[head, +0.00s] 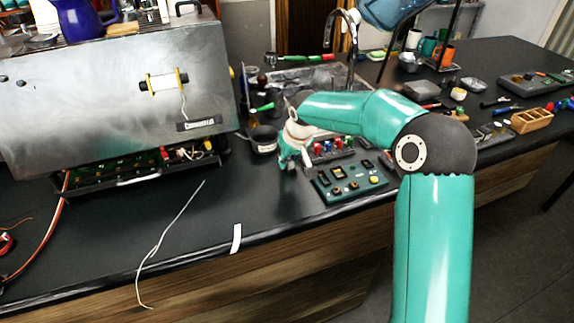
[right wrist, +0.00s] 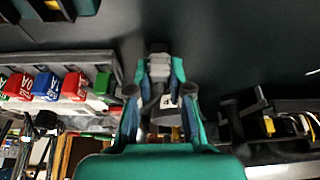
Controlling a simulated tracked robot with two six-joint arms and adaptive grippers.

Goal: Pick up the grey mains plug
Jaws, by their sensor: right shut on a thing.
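My right gripper (right wrist: 160,75) is shut on a small grey thing (right wrist: 159,67), which looks like the grey mains plug, between its teal fingers in the right wrist view. In the head view, my right gripper (head: 292,160) points down close over the black bench, left of the green panel. The fingers and wrist mostly hide what it holds there. My left gripper is not in view.
A dark cup (head: 263,139) with a white label stands just left of the gripper. A green panel (head: 347,181) and a rack of coloured pieces (head: 333,147) are to its right. The steel brewer (head: 110,95) stands left. A thin pale wire (head: 170,229) lies on clear bench in front.

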